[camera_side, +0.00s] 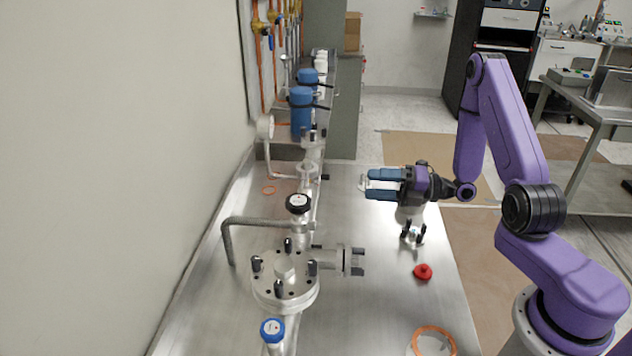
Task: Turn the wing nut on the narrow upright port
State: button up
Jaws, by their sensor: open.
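The metal vacuum assembly runs along the left of the bench. Its round flanged chamber (285,282) carries several black-capped clamp parts around the rim. Upright necks stand further back, one at a flanged joint (308,172) with dark fittings beside it. I cannot tell for certain which is the narrow upright port, and its wing nut is too small to make out. My gripper (364,185) is open and appears empty, with its blue fingers pointing left. It is above the bench, to the right of the assembly and apart from it.
A small metal fitting with black prongs (413,233) stands below my gripper. A red cap (423,272) and an orange ring (433,331) lie on the bench (375,310). A bent pipe (250,222) and blue canisters (301,112) stand left and behind.

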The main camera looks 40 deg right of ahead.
aim_at(316, 182)
jog(key=x, duration=1.4)
jog(key=shift+w+a, duration=0.2)
jog(key=shift+a, duration=0.05)
jog(key=c, duration=1.1)
